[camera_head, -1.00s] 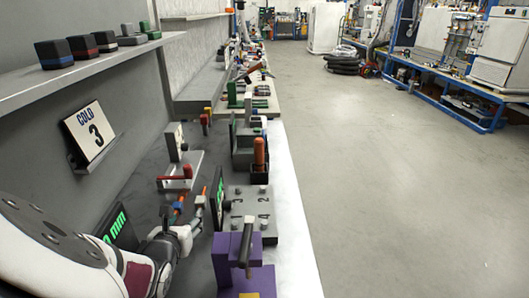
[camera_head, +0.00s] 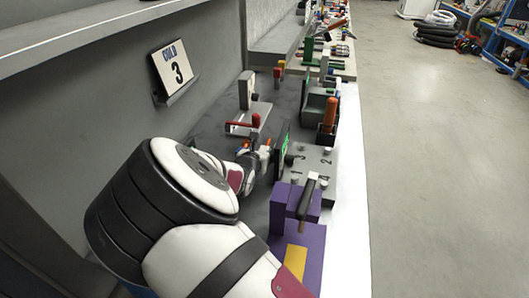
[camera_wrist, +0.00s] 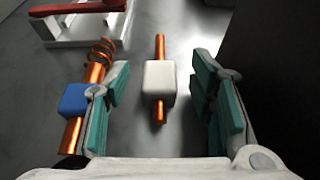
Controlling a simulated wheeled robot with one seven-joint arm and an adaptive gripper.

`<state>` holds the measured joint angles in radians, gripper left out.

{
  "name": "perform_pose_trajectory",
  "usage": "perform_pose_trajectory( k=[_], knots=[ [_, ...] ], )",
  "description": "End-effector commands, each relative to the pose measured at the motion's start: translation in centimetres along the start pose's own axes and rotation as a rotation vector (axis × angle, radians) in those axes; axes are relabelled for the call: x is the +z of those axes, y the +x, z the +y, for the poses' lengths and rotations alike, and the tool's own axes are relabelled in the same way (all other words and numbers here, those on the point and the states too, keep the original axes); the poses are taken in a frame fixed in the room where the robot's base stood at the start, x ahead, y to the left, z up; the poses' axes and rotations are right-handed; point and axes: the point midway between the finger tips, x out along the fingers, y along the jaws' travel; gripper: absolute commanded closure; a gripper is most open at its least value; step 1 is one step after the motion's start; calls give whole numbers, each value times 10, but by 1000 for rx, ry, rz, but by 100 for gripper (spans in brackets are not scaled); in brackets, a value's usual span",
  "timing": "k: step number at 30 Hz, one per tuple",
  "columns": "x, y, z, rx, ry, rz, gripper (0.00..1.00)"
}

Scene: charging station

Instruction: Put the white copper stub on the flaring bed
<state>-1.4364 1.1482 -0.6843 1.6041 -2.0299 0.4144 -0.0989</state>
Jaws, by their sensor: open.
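The white copper stub (camera_wrist: 159,80), a copper rod through a white block, lies on the dark grey surface in the wrist view. My gripper (camera_wrist: 161,68) is open, its teal-padded fingers on either side of the stub with gaps to both. A blue-block copper stub (camera_wrist: 74,101) with a coiled end lies at the left, partly hidden by the left finger. In the head view my gripper (camera_head: 254,157) is small and mostly hidden by my arm. I cannot tell for sure which fixture is the flaring bed.
A white stand with a red lever (camera_head: 246,123) is beyond my gripper. To its right are a numbered grey block (camera_head: 311,168), a dark screen with green digits (camera_head: 282,146) and a purple fixture (camera_head: 312,240).

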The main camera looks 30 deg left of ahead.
Motion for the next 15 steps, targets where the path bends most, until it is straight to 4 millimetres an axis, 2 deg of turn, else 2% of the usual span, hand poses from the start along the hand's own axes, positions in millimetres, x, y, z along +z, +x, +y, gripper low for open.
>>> perform_pose_trajectory(
  k=[8,12,14,15],
  knots=[
    [0,3,0,0,0,1,52],
    [0,2,0,0,0,1,84],
    [0,2,0,1,0,1,98],
    [0,2,0,0,0,1,100]
  ],
)
